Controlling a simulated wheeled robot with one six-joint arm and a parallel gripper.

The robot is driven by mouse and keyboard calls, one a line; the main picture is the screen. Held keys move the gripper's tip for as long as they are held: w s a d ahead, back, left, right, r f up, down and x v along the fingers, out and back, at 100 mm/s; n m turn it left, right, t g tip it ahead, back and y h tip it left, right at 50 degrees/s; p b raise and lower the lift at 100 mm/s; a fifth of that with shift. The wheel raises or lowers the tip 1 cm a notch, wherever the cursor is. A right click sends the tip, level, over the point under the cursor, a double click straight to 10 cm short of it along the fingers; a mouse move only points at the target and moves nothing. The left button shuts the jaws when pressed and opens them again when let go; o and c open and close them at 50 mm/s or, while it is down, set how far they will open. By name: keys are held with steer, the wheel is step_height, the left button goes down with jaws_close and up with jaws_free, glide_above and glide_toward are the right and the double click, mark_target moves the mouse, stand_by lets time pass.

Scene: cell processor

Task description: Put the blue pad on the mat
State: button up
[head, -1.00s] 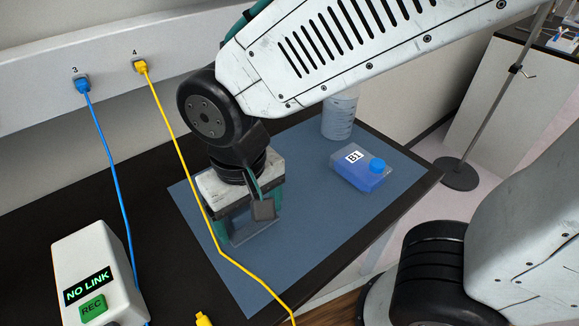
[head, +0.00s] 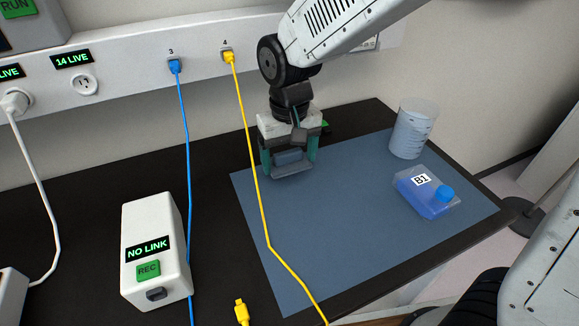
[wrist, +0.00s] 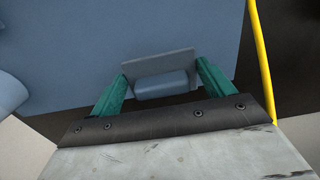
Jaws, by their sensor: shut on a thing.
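My gripper (head: 289,162) points down at the back left part of the blue mat (head: 355,235), near its wall-side edge. Its green fingers are shut on a grey-blue piece, which I take as the blue pad (head: 291,168). In the wrist view the pad (wrist: 163,66) shows as a flat plate with a block behind it, between the fingertips (wrist: 161,78). The mat (wrist: 70,50) fills much of that view, with dark table beyond its edge. I cannot tell whether the pad touches the mat.
A yellow cable (head: 268,245) runs from the wall across the mat's left side, close to my gripper. A NO LINK box (head: 155,250) stands left. The mat's middle is clear.

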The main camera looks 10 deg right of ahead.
mark_target(290, 164)
steer(key=shift+f, duration=1.7)
steer(key=shift+f, duration=0.1)
steer(key=o, duration=0.8)
step_height(290, 164, up, 12)
steer(key=shift+r, duration=0.15)
steer(key=s+d+m, duration=0.1)
steer(key=s+d, duration=0.5)
steer(key=d, duration=0.1)
steer(key=s+d+r+m, duration=0.1)
steer(key=s+d, duration=0.5)
steer(key=s, duration=0.1)
steer(key=s+d+r+m+t, duration=0.1)
steer(key=s+d, duration=0.5)
steer(key=d, duration=0.1)
steer(key=shift+s+d, duration=0.15)
steer(key=shift+d, duration=0.2)
